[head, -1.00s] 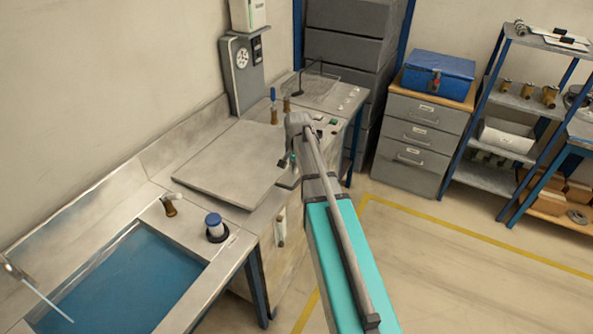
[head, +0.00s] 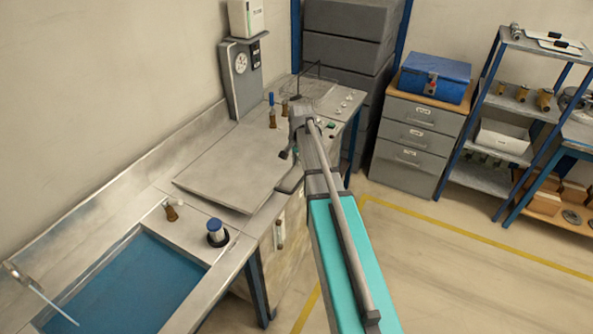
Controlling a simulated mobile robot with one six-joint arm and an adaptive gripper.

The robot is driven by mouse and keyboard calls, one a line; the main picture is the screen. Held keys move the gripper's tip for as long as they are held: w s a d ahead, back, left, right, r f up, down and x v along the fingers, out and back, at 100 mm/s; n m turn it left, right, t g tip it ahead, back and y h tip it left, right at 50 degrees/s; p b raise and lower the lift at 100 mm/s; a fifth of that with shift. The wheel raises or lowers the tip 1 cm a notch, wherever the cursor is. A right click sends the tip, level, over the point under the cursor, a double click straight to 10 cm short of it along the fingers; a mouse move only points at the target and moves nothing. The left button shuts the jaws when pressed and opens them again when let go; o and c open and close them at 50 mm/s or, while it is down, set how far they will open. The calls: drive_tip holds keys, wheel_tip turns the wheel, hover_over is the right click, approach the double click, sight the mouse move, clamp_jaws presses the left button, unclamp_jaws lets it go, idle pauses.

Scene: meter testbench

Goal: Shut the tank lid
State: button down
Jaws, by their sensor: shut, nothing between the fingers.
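The tank lid appears to be the broad flat grey metal plate (head: 228,165) on the bench, left of my arm. It lies flat or nearly flat; I cannot tell whether its front edge is fully down. A dark bent bar, perhaps its handle, shows at its right edge (head: 290,187). My gripper (head: 285,154) is small and partly hidden by my own arm. It is shut and empty, over or just beside the plate's right side. I cannot tell whether it touches the plate.
An open basin of blue liquid (head: 125,285) is at lower left, with a blue-capped fitting (head: 216,232) and a brass fitting (head: 171,211) on its rim. A gauge post (head: 241,75) stands behind the plate. Drawers (head: 415,140) stand right; floor there is clear.

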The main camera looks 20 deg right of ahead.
sight(293, 190)
drive_tip(key=shift+w+a+f+b, duration=0.15)
drive_tip(key=shift+f+b, duration=2.1)
drive_tip(key=shift+f, duration=0.05)
drive_tip(key=shift+w+a+f+b, duration=0.1)
drive_tip(key=shift+w+f+b, duration=0.1)
drive_tip(key=shift+f+b, duration=2.05)
drive_tip(key=shift+w+a+f+b, duration=0.15)
drive_tip(key=shift+f+b, duration=2.05)
drive_tip(key=shift+f, duration=0.1)
drive_tip(key=shift+f, duration=0.1)
wheel_tip(293, 190, down, 6)
drive_tip(key=b, duration=0.6)
drive_tip(key=shift+s+d+f+b, duration=0.2)
drive_tip(key=shift+s+b, duration=0.15)
drive_tip(key=shift+s, duration=0.1)
drive_tip(key=shift+r, duration=0.15)
